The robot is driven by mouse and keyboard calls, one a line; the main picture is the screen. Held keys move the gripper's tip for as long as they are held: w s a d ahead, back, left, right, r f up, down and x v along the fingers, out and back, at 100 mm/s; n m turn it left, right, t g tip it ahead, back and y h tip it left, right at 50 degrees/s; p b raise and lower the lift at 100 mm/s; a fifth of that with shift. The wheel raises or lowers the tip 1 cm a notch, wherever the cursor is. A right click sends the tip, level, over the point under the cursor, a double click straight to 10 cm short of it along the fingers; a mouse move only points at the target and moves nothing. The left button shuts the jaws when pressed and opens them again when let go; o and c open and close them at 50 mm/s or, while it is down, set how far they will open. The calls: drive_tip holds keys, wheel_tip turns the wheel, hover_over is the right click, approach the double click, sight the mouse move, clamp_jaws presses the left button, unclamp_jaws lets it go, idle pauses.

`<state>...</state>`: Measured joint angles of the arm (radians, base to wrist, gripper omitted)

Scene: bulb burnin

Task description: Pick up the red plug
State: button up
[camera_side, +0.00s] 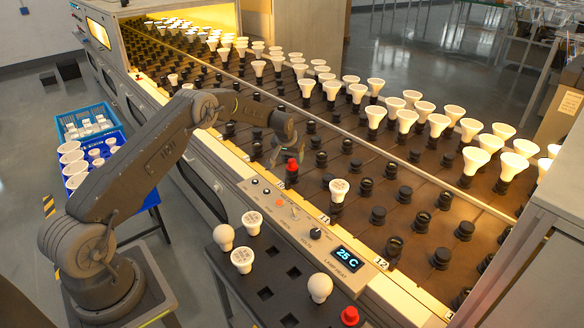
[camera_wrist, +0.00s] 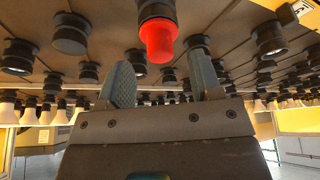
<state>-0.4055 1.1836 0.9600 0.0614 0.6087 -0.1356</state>
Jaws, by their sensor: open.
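A red plug (camera_side: 292,165) sits upright in a black socket on the brown board in the side view. The same plug (camera_wrist: 158,38) hangs from the top of the wrist view, which looks upside down. My gripper (camera_side: 283,148) is just above and beside this plug. In the wrist view my gripper (camera_wrist: 162,78) is open, with the plug ahead of the gap between its two fingers. The fingers do not appear to touch it. A second red plug (camera_side: 349,316) stands at the near end of the dark rack.
Several white bulbs (camera_side: 376,85) and empty black sockets (camera_side: 379,215) cover the board around the plug. One bulb (camera_side: 339,188) stands nearby on the right. A control panel (camera_side: 310,238) reading 25 C runs along the near edge. The dark rack (camera_side: 262,308) holds several bulbs.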

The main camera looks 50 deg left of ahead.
drive_tip(key=shift+x, duration=1.2)
drive_tip(key=shift+c, duration=0.2)
drive_tip(key=c, duration=1)
drive_tip(key=shift+o, duration=0.2)
drive_tip(key=shift+r, duration=0.15)
